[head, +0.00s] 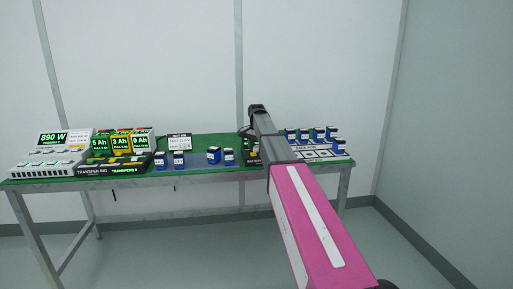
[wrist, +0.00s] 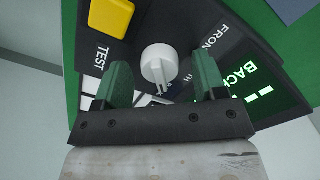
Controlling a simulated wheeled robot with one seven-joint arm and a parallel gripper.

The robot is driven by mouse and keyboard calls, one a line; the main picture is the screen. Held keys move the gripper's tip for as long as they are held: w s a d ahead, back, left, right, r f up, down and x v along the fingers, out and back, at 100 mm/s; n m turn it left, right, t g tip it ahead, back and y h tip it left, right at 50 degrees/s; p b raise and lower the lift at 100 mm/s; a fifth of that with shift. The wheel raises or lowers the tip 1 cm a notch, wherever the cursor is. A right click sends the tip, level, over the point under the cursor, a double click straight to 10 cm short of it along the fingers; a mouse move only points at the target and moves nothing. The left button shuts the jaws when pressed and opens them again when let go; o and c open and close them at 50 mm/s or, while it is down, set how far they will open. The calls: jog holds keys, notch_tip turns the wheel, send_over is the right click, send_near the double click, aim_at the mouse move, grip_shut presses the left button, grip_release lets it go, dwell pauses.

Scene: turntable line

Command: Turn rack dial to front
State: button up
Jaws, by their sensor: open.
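The rack dial (wrist: 159,63) is a white round knob on a dark panel in the wrist view. Its ridge points toward the lower edge of the picture, toward my gripper's palm. The word FRONT is printed to the upper right of it, and a lit green display (wrist: 240,78) reads BACK. My gripper (wrist: 161,72) is open, with one green finger on each side of the dial. Gaps show between the fingers and the knob. In the head view my arm hides the dial and most of the panel.
A yellow button (wrist: 111,16) and the label TEST are left of the dial. In the head view the green table (head: 205,148) carries several blue batteries (head: 214,155), a transfer rig (head: 95,170) at left, and a white rack (head: 318,153) with batteries at right.

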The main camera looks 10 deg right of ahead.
jog(key=c, duration=0.9)
jog(key=shift+c, duration=0.2)
jog(key=shift+n, duration=0.3)
jog(key=n, duration=0.9)
jog(key=shift+n, duration=0.4)
jog(key=n, duration=0.4)
jog(key=shift+n, duration=0.3)
jog(key=n, duration=0.4)
jog(key=shift+n, duration=0.4)
